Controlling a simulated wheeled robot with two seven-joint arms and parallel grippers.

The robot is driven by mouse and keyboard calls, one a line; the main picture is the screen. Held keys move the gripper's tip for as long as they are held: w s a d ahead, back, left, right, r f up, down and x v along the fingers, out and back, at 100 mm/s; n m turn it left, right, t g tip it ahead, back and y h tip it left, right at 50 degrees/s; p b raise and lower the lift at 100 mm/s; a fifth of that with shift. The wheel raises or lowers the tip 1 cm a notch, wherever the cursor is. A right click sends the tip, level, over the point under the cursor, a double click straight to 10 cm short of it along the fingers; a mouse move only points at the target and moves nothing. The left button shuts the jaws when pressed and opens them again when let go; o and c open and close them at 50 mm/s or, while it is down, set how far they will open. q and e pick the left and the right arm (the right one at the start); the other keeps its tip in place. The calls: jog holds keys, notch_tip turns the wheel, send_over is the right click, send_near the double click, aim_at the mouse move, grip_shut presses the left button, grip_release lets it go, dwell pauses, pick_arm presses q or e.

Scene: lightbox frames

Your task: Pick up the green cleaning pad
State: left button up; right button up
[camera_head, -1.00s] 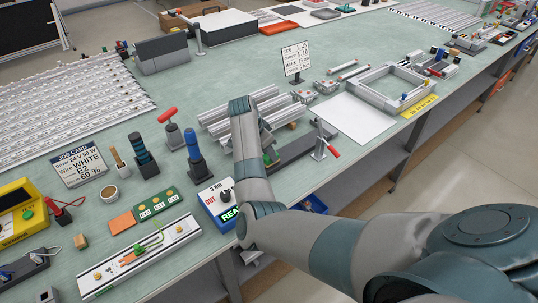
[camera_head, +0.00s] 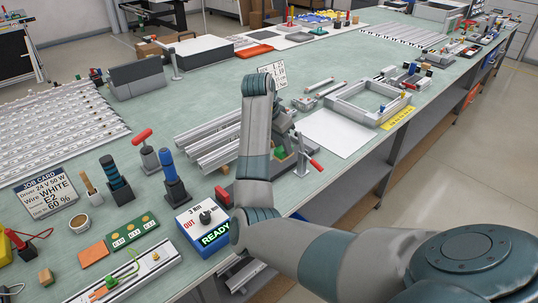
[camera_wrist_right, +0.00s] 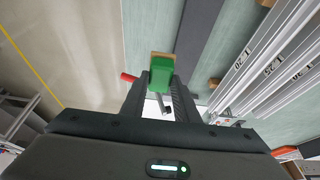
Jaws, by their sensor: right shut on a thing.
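The green cleaning pad (camera_wrist_right: 160,75), with a tan edge at its far end, sits between the fingers of my right gripper (camera_wrist_right: 158,98) in the right wrist view. The gripper is shut on it. In the head view only a small green patch of the pad (camera_head: 281,153) shows below my right wrist, near the red-handled clamp. My forearm and wrist hide most of the gripper there. I cannot tell how far the pad is above the bench. My left gripper is in neither view.
The red-handled clamp (camera_head: 307,155) stands close to the right gripper. Aluminium rails (camera_head: 215,141) lie to its left. The READY box (camera_head: 205,225) is near the bench's front edge. A white sheet (camera_head: 335,133) and a grey frame (camera_head: 352,107) lie to the right.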

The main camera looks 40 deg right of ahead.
jog(key=shift+s+d+r, duration=0.25)
jog(key=shift+d+r, duration=0.05)
jog(key=shift+d, duration=0.15)
